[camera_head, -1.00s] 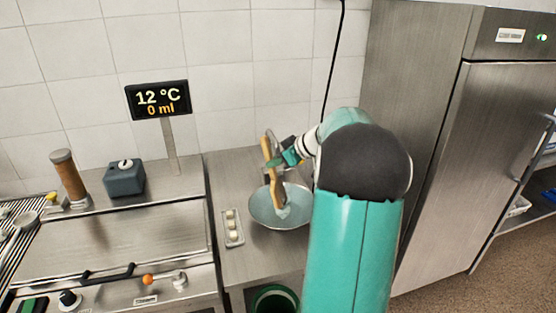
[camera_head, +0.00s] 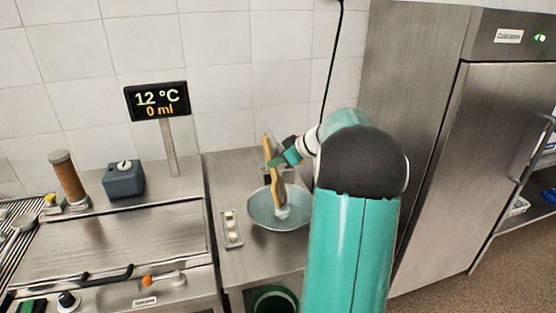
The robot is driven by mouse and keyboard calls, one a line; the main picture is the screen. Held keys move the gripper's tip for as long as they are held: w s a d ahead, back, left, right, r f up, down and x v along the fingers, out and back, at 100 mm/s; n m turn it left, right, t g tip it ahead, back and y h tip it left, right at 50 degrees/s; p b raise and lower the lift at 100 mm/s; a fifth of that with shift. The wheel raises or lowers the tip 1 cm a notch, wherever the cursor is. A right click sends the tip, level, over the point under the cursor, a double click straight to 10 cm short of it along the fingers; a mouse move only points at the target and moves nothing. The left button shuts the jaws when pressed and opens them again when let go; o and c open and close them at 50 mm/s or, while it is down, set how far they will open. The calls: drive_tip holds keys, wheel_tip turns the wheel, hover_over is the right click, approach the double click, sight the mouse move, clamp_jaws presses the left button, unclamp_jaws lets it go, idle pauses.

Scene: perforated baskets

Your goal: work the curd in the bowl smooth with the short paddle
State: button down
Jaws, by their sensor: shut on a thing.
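The metal bowl (camera_head: 259,213) stands on the steel counter, with its right part behind my arm. The short paddle (camera_head: 277,185) is wooden and stands steeply tilted, its lower end down in the bowl. My gripper (camera_head: 276,159) is shut on the paddle's upper part, above the bowl. A pale lump of curd (camera_head: 284,212) lies in the bowl at the paddle's lower end. I cannot tell how smooth the curd is at this size.
A small tray (camera_head: 233,240) with several pale pieces sits left of the bowl. A display (camera_head: 157,100) reads 12 °C and 0 ml. A steel vat with a closed lid (camera_head: 110,240) is at left. A tall steel fridge (camera_head: 500,150) stands at right. A green bin (camera_head: 274,300) is below the counter.

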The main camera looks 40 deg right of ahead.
drive_tip(key=shift+s+a+r, duration=0.1)
drive_tip(key=shift+s+a, duration=0.1)
drive_tip(key=shift+a, duration=0.4)
drive_tip(key=shift+d, duration=0.15)
drive_tip(key=shift+w+d, duration=0.3)
drive_tip(key=shift+d, duration=0.5)
drive_tip(key=shift+a, duration=0.1)
drive_tip(key=shift+s+a, duration=0.3)
drive_tip(key=shift+a, duration=0.55)
drive_tip(key=shift+d, duration=0.15)
